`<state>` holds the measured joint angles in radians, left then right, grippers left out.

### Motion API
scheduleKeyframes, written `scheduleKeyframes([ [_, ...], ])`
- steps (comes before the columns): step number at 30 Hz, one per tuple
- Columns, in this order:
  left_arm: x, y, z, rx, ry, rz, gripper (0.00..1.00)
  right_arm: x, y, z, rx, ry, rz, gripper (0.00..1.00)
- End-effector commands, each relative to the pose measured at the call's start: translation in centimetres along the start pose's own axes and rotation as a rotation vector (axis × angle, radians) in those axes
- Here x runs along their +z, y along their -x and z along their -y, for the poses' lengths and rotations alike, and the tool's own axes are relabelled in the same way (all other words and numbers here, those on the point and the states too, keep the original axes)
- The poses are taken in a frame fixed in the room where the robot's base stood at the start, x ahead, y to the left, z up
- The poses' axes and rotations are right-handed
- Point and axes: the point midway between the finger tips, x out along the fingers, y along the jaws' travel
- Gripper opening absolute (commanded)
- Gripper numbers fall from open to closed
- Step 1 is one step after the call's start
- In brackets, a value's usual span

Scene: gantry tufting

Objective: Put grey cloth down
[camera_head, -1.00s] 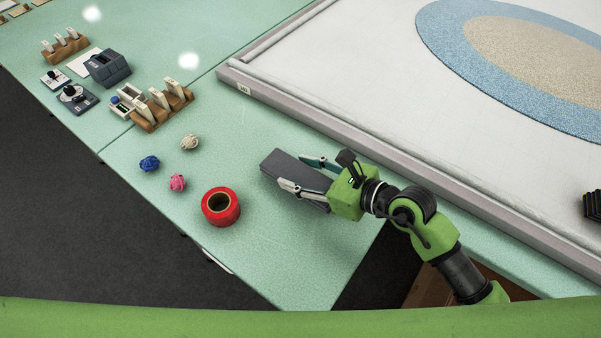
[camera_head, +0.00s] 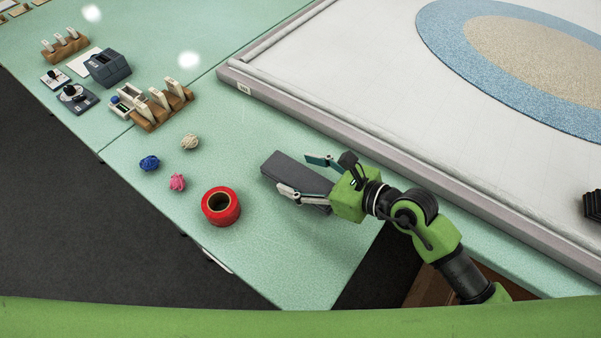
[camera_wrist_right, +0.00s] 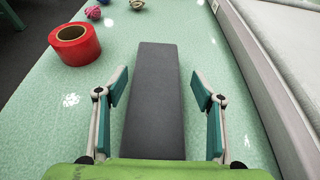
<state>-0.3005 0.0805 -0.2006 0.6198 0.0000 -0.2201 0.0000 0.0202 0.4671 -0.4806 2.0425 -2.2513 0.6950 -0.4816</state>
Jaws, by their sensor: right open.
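The grey cloth (camera_head: 286,168) is a dark grey folded strip lying on the pale green table, right of the red tape roll. In the right wrist view the cloth (camera_wrist_right: 155,95) runs lengthwise between the fingers, with a gap on each side. My right gripper (camera_head: 304,175) is open around the cloth; its fingers (camera_wrist_right: 160,92) stand apart from both long edges. The near end of the cloth is hidden by the gripper's body. My left gripper is in neither view.
A red tape roll (camera_head: 220,206) stands left of the cloth. Yarn balls in blue (camera_head: 149,163), pink (camera_head: 177,182) and cream (camera_head: 189,142) lie farther left. The white frame's raised edge (camera_head: 330,132) runs along the right. Wooden holders (camera_head: 162,107) stand at the back left.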

Motion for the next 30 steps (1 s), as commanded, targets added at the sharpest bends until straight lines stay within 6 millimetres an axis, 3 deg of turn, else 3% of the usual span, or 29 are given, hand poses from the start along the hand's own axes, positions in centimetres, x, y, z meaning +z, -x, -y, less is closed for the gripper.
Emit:
scheduleKeyframes([
  [15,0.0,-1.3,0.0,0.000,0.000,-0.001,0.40,-0.4,9.8,0.0,-0.001,0.001,-0.006,0.62],
  [21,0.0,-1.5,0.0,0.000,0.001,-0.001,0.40,-0.2,11.3,0.0,0.000,0.000,-0.003,0.62],
  [30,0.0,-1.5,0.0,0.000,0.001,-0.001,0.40,-0.1,11.5,0.0,0.001,0.000,-0.001,0.62],
])
